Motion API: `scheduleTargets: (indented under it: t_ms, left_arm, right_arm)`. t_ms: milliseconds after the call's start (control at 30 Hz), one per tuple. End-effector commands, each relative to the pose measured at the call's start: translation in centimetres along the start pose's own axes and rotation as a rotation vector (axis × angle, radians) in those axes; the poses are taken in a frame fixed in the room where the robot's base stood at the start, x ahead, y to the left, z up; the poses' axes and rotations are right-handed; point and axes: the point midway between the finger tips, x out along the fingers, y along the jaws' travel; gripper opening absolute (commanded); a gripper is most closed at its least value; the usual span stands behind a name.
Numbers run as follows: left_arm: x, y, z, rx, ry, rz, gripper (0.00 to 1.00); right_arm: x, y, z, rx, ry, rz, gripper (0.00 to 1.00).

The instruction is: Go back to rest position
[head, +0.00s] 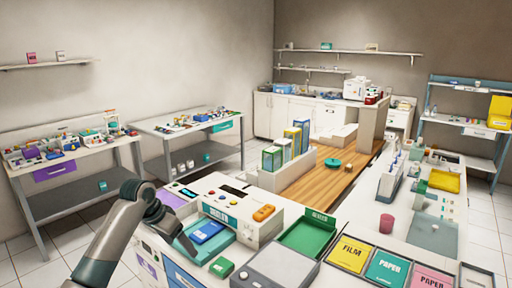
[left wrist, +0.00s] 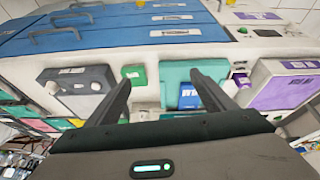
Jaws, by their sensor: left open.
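My left arm comes in from the lower left of the head view, and its dark gripper (head: 168,228) hangs over the near counter, beside a teal tray (head: 187,246). In the left wrist view my left gripper (left wrist: 162,84) has its two fingers spread wide with nothing between them. The teal tray (left wrist: 172,75) lies beyond the fingertips, with a blue box (left wrist: 189,95) on it. The blue box also shows in the head view (head: 207,231). My right gripper is in neither view.
A white device with an orange item (head: 264,213), a green box (head: 221,267) and a green tray (head: 308,236) stand close by. Blue drawer fronts (left wrist: 120,35) with handles are below the counter. Side tables (head: 70,152) stand at the left; tiled floor (head: 70,235) is clear there.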

Motion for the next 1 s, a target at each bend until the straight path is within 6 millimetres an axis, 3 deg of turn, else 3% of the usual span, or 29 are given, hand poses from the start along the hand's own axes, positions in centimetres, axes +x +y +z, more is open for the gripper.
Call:
scheduleTargets:
  t_ms: [267, 467, 700, 1000]
  left_arm:
    - [8.9, -0.3, 4.4, -0.104, -0.013, -0.002, 0.76]
    - [18.2, 0.0, 11.1, -0.206, -0.032, -0.024, 0.76]
    - [28.7, 1.8, 21.8, -0.303, -0.070, -0.072, 0.76]
    - [38.3, 6.7, 37.5, -0.368, -0.133, -0.130, 0.76]
  right_arm:
    - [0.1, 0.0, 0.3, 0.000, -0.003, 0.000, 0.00]
    - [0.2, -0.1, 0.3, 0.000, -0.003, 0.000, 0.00]
    - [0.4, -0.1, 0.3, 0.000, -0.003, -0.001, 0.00]
    - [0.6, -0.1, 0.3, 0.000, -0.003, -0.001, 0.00]
